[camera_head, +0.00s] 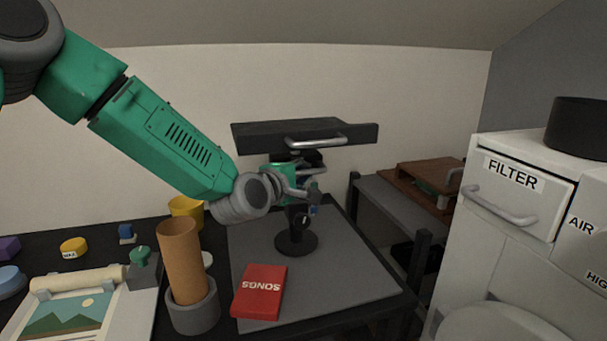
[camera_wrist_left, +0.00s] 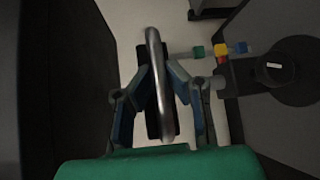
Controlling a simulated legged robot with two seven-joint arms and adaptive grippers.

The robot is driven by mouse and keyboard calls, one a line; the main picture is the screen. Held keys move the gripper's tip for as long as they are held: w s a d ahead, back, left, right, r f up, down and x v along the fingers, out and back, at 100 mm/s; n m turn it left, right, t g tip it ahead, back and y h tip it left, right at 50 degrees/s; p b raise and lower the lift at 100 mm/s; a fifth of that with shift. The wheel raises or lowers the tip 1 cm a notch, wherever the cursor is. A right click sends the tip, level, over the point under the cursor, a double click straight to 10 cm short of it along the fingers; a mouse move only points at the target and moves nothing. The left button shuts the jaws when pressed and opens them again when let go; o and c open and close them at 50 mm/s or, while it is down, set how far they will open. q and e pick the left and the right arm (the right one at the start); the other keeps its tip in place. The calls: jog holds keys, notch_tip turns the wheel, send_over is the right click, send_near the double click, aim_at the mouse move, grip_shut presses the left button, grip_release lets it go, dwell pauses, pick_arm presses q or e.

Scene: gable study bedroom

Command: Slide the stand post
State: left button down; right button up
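The stand has a round dark base (camera_head: 296,242), a short upright post (camera_head: 296,218) and a wide dark top board (camera_head: 258,134) with a silver handle (camera_head: 318,141). My left gripper (camera_head: 308,184) is just below the board, in front of the upper post, which it partly hides. In the left wrist view, its two fingers (camera_wrist_left: 160,72) stand apart on either side of a curved silver bar (camera_wrist_left: 153,45), with slim gaps. The stand's base (camera_wrist_left: 290,72) shows at right there, beside small green, yellow and blue parts (camera_wrist_left: 221,52). My right gripper is not in view.
A red book (camera_head: 261,292) lies on the grey mat (camera_head: 350,268) before the stand. A brown cylinder (camera_head: 182,260) stands in a grey holder at left. A yellow cup (camera_head: 186,207) is behind it. A white cabinet (camera_head: 500,255) rises at right.

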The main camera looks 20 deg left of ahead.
pick_arm(q)
jog(key=shift+f, duration=0.15)
jog(key=shift+f, duration=0.2)
notch_tip(320, 180, down, 7)
jog(key=b, duration=0.4)
jog(key=shift+s, duration=0.2)
jog(key=shift+d, duration=0.1)
jog(key=c, duration=1.6)
grip_release()
jog(key=shift+o, duration=0.2)
jog(key=shift+r, duration=0.25)
jog(key=shift+r, duration=0.1)
